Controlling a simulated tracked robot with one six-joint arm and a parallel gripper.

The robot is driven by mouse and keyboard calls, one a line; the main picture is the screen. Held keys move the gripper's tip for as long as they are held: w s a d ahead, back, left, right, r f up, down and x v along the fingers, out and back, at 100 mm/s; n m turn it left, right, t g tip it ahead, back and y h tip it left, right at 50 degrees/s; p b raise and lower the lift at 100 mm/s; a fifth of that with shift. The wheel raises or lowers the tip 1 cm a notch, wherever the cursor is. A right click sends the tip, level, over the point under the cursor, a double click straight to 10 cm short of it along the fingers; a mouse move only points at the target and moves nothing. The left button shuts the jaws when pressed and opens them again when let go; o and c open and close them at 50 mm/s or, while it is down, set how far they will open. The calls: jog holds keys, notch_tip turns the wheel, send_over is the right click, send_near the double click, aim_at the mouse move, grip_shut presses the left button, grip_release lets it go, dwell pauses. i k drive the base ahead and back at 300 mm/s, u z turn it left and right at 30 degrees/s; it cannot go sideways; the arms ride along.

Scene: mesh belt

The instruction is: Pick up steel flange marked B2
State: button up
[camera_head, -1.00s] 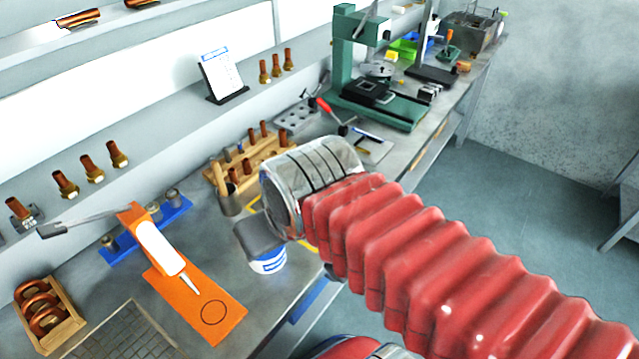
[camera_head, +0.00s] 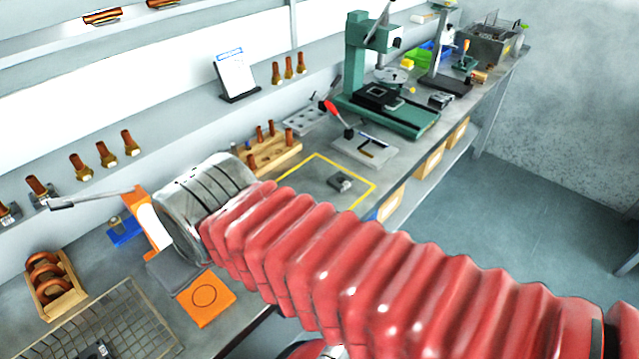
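I cannot make out a steel flange with a B2 mark. A small dark grey metal piece (camera_head: 97,350) lies on the wire mesh (camera_head: 128,318) at the bottom left, cut by the frame edge. Another small grey metal piece (camera_head: 342,182) sits inside the yellow taped square (camera_head: 322,156); no mark is readable on either. My gripper (camera_head: 176,272) shows only as a grey block below my silver wrist, above the bench near the orange plate. Its fingers are hidden, so its opening and any hold cannot be seen.
An orange plate (camera_head: 206,298) lies beside the mesh. A wooden box of copper rings (camera_head: 52,287) stands left of it. A wooden peg block (camera_head: 270,153), a green press (camera_head: 385,107) and a grey tray (camera_head: 366,148) stand farther back. The yellow square is mostly free.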

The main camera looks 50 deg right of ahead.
aim_at(339, 182)
jog(key=u, duration=1.1)
jog(key=k, duration=2)
jog(key=z, duration=0.6)
jog(key=i, duration=0.7)
jog(key=z, duration=0.05)
